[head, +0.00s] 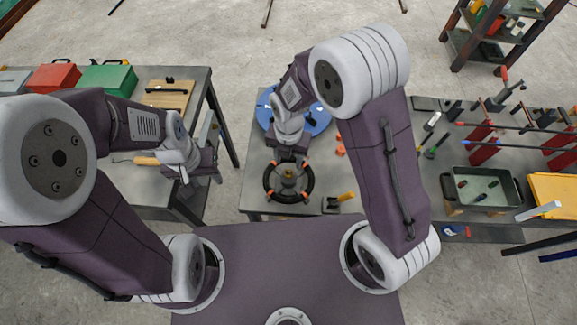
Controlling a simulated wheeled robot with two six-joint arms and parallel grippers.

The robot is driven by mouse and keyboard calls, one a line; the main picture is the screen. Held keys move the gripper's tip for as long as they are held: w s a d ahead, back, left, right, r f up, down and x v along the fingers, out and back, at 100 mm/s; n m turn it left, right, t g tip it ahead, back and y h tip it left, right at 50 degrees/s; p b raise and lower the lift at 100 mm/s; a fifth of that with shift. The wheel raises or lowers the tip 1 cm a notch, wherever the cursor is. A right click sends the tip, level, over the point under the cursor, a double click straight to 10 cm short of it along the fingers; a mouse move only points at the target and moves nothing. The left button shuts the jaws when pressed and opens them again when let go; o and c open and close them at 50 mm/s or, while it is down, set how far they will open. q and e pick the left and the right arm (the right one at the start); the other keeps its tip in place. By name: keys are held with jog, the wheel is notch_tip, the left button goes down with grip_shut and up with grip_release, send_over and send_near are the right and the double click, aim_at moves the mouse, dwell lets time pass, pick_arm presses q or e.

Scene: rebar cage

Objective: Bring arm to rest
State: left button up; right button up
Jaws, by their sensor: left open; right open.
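My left gripper (203,178) is at the right edge of the left table, and its open jaws hold nothing that I can see. An orange-handled tool (146,161) lies beside it on the table; whether they touch is unclear. My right gripper (287,160) is open over the middle table, just behind a black ring with orange marks (288,199). In this view its tips overlap the ring's far side, and I cannot tell whether they touch it. My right forearm partly hides a blue round disc (318,120).
The left table holds a red box (52,78), a green box (107,78) and a wooden board (169,96). The right bench has a grey tray (484,203), red stands (482,143) and a yellow tray (556,193). A floor gap separates the left and middle tables.

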jog(key=shift+r, duration=0.75)
